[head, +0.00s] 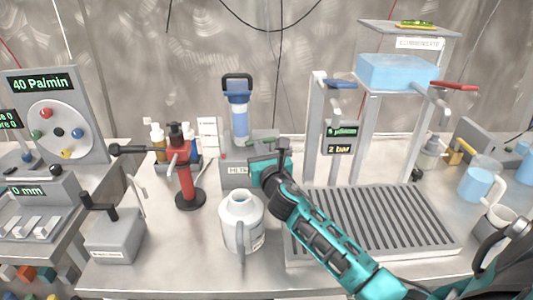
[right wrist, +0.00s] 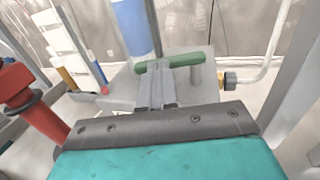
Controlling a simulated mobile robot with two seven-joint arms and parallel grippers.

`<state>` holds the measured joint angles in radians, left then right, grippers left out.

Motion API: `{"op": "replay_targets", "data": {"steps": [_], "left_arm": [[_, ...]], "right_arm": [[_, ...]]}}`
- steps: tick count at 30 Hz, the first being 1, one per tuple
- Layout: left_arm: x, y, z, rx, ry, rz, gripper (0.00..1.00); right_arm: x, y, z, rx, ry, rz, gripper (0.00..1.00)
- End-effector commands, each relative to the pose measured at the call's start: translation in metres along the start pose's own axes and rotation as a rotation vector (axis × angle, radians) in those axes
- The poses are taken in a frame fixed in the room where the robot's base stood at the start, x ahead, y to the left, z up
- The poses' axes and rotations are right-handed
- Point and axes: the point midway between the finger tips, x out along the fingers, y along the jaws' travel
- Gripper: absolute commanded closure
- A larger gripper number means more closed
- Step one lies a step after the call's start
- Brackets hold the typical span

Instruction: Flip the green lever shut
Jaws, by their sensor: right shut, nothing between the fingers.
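The green lever (right wrist: 180,62) is a short rounded bar in the right wrist view. It lies across the top of a grey block, just beyond my fingers, beside the foot of a blue-and-white cylinder (right wrist: 135,25). That gripper is shut and empty, at the right side of the grey base (head: 236,176) under the cylinder. In the right wrist view its fingers (right wrist: 156,88) point at the lever; I cannot tell whether they touch it. My left gripper is out of view.
A white jug (head: 241,222) stands in front of the grey base. A red pump-like device (head: 186,180) stands to its left. A slotted drain tray (head: 385,215) lies to the right, below taps with blue (head: 340,84) and red (head: 455,85) handles.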

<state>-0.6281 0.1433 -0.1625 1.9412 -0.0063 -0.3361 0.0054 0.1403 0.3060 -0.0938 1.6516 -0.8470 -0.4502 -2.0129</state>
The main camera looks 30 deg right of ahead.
Motion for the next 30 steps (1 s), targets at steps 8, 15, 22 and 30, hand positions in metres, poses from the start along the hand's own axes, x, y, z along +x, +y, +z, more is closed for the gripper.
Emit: {"op": "replay_targets", "data": {"steps": [8, 15, 22, 30], "left_arm": [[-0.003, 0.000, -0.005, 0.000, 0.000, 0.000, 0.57], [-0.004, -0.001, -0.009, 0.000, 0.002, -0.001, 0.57], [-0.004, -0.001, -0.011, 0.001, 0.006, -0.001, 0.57], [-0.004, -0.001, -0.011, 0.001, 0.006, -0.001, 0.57]], "right_arm": [[0.009, 0.006, 0.002, -0.002, 0.000, -0.060, 1.00], [0.013, 0.009, 0.001, 0.000, 0.000, -0.059, 1.00], [0.014, 0.009, 0.000, 0.000, 0.000, -0.058, 1.00], [0.014, 0.010, 0.000, 0.000, 0.000, -0.057, 1.00]]}}
